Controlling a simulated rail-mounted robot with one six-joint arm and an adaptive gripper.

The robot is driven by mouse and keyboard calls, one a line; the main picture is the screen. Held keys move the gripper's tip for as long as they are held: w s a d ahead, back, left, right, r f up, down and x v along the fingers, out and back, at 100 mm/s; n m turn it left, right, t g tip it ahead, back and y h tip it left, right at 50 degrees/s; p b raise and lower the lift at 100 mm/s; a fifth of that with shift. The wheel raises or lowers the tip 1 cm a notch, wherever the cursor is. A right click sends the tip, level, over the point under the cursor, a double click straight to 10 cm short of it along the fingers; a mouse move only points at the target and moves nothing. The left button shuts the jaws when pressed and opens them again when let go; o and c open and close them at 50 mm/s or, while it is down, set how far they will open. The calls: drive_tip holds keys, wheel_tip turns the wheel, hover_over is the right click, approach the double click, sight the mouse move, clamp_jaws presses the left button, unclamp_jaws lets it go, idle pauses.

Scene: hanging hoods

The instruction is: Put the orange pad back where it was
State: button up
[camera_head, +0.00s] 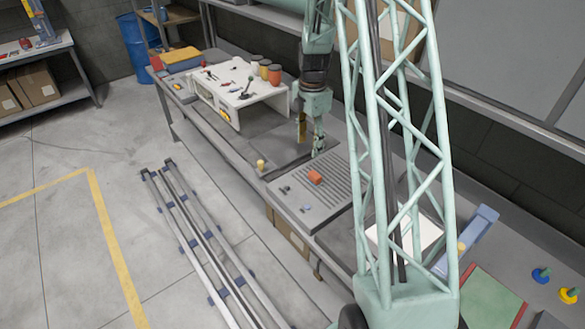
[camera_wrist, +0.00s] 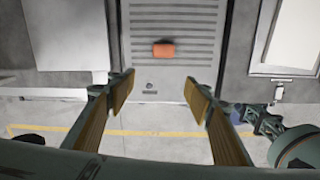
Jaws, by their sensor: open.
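The orange pad (camera_head: 315,178) is a small block lying on a grey grooved board (camera_head: 335,192) on the long bench. In the wrist view the pad (camera_wrist: 163,49) lies on the slotted board (camera_wrist: 200,28), beyond the fingertips and roughly centred between them. My gripper (camera_head: 310,140) hangs above the bench, up and behind the pad in the head view. Its two tan-padded fingers are wide apart and empty in the wrist view (camera_wrist: 159,80). Nothing touches the pad except the board.
A white raised stand (camera_head: 262,100) with tools and jars is left of my gripper. Small dark pieces (camera_head: 285,190) lie on the board near the pad. A yellow-topped piece (camera_head: 261,164) stands near the bench's front edge. A white panel (camera_head: 418,232) and blue holder (camera_head: 470,238) are right.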

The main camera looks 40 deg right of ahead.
drive_tip(key=s+a+r+m, duration=0.1)
drive_tip(key=a+r+m, duration=0.1)
drive_tip(key=a+r, duration=0.4)
drive_tip(key=s+a+r+m, duration=0.1)
drive_tip(key=a+r, duration=0.3)
drive_tip(key=r, duration=0.4)
drive_tip(key=s+a+r+m+t, duration=0.2)
drive_tip(key=s+a+r+m, duration=0.4)
drive_tip(key=s+a+r, duration=0.95)
drive_tip(key=s+a+r+m, duration=0.2)
drive_tip(key=s+a, duration=0.2)
drive_tip(key=s, duration=0.3)
drive_tip(key=s+a+r+m+t, duration=0.1)
drive_tip(key=s+a+r+m, duration=0.2)
drive_tip(key=s, duration=0.5)
drive_tip(key=s+a+r+m, duration=0.2)
drive_tip(key=s+a+m, duration=0.1)
drive_tip(key=s, duration=0.4)
drive_tip(key=shift+s+a+r+t, duration=0.3)
drive_tip(key=shift+s+a, duration=0.1)
drive_tip(key=shift+a, duration=0.4)
drive_tip(key=shift+a, duration=0.1)
